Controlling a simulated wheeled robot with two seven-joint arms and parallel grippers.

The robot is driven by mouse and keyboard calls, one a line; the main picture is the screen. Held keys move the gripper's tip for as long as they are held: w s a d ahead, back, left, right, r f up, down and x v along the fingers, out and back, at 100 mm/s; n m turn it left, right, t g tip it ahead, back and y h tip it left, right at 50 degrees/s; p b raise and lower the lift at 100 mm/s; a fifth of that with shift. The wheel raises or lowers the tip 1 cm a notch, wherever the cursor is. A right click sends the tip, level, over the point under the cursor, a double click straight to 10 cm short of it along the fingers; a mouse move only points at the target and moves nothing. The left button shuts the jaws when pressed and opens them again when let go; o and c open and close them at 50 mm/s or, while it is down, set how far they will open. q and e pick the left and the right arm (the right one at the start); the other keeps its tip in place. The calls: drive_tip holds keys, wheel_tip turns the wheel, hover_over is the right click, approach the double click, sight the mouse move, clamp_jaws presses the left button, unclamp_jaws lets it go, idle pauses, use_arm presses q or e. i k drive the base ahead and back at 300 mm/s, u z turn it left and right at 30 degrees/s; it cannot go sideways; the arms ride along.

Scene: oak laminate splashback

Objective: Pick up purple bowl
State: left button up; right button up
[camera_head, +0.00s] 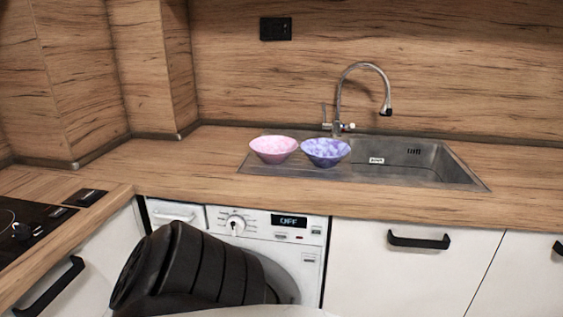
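The purple bowl (325,153) has a mottled purple and white surface. It stands upright at the left end of the metal sink unit, near the basin. A pink bowl (273,150) stands close to its left; I cannot tell whether their rims touch. Neither of my grippers is in view, and nothing is holding the bowls.
The sink (468,180) lies to the right, with a tall curved faucet (366,66) behind the purple bowl. The wooden countertop (180,167) is clear left of the bowls. A washing machine (312,258) and white cabinets (375,272) are below; a black hob (40,222) is at left.

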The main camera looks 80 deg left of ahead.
sight(324, 153)
drive_tip(key=k, duration=0.55)
drive_tip(key=u, duration=2.05)
drive_tip(key=i, duration=0.1)
drive_tip(key=u, duration=0.35)
